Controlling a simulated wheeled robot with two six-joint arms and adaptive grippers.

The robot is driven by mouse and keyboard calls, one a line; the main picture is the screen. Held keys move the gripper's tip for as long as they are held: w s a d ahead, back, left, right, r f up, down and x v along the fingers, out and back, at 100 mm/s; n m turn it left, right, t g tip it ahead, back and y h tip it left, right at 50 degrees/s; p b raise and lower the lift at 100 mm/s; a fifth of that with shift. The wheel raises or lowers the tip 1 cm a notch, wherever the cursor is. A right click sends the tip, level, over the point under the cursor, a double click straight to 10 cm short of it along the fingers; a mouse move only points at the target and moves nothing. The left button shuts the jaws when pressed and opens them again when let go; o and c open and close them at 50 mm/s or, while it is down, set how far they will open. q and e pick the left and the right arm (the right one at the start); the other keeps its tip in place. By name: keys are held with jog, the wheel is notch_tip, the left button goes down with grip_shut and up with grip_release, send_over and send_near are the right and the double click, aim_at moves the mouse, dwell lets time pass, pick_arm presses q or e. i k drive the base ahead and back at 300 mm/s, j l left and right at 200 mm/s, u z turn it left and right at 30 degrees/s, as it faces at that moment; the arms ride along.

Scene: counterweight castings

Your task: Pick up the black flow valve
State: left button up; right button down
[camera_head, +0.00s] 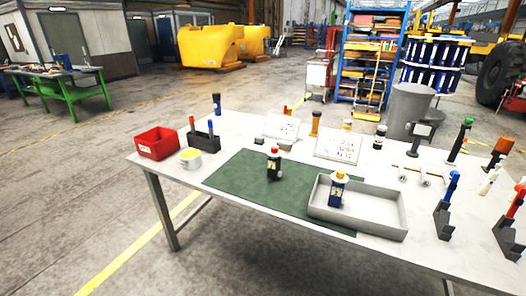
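A small black flow valve (273,169) with a white band and a red cap stands upright on the green mat (232,178). A similar dark blue valve (335,196) with a yellowish cap stands inside the grey tray (390,232) to its right. Neither of my grippers shows in this view, so nothing is seen touching the black valve. It is small in the picture, and its fine details are hard to tell.
A red bin (156,143), a dark holder (204,140) and a white pot with yellow contents (190,159) stand at the table's left. White boards (338,147) lie behind the mat. Several tool stands (443,218) line the right side. The mat's left part is clear.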

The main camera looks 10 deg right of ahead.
aim_at(274, 162)
jog(key=i+j+z, duration=0.1)
jog(key=z, duration=0.65)
jog(key=i+j+z, duration=0.2)
jog(key=j+z, duration=0.15)
jog(key=j, duration=0.35)
jog(key=i+j+z, duration=0.1)
jog(key=j+z, duration=0.3)
jog(key=j, duration=0.35)
jog(key=j+z, duration=0.35)
jog(key=j, duration=0.4)
